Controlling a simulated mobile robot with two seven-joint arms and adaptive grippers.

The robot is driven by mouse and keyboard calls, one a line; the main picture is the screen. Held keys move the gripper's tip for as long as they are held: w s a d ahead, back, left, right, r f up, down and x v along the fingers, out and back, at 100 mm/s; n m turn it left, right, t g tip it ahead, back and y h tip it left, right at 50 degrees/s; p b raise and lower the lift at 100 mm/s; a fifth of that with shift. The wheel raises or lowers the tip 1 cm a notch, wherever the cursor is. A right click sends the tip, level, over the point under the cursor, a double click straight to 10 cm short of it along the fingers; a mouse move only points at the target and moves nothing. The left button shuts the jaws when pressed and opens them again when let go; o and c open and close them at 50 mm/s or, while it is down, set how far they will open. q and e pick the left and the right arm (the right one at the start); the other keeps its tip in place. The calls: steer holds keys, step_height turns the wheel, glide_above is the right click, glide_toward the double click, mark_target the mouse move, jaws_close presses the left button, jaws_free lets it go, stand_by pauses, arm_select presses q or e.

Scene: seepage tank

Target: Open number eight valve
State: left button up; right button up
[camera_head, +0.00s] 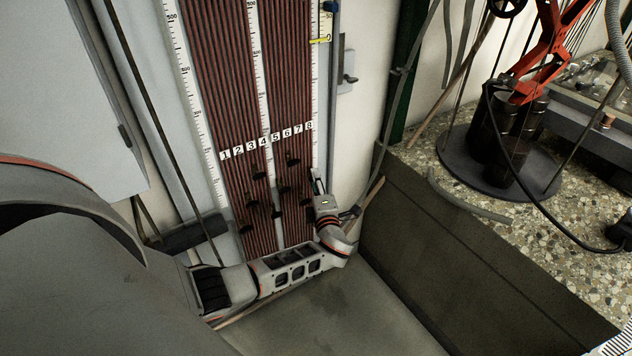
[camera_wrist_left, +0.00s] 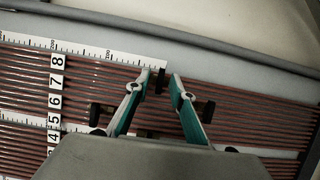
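The tube panel (camera_head: 221,70) carries upright reddish tubes with number labels 1 to 8 (camera_head: 266,141). Small dark valve knobs stick out below the labels at staggered heights. My left gripper (camera_head: 317,180) is at the panel's lower right edge, below label 8. In the left wrist view, its two teal fingers are apart, with a dark knob (camera_wrist_left: 160,79) seen between their tips. This knob looks in line with label 8 (camera_wrist_left: 57,61) and is probably valve eight. I cannot tell whether the fingers touch it. My right gripper is not in view.
Neighbouring knobs (camera_wrist_left: 101,110) and (camera_wrist_left: 208,111) lie close to either finger. A grey wall box (camera_head: 75,90) stands left of the panel. A dark tank wall (camera_head: 440,240) and a pebbled ledge with a round dark base (camera_head: 465,155) lie to the right.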

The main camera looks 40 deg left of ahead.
arm_select(q)
jaws_close()
steer(key=shift+f, duration=0.15)
arm_select(e)
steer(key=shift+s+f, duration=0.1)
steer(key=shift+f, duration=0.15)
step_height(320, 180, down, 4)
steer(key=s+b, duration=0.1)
steer(key=b, duration=0.4)
arm_select(q)
steer(key=shift+w+d+f+n+g+y+b, duration=0.1)
steer(key=shift+n+g+y+b, duration=1.2)
steer(key=shift+n, duration=2.8)
steer(key=shift+w+f+n+g+y+b, duration=0.1)
steer(key=shift+n+g+y+b, duration=0.35)
steer(key=shift+n+y+b, duration=2)
steer(key=shift+w+d+n+g+y+b, duration=0.1)
steer(key=shift+n+g+y+b, duration=0.5)
steer(key=shift+n+b, duration=3.45)
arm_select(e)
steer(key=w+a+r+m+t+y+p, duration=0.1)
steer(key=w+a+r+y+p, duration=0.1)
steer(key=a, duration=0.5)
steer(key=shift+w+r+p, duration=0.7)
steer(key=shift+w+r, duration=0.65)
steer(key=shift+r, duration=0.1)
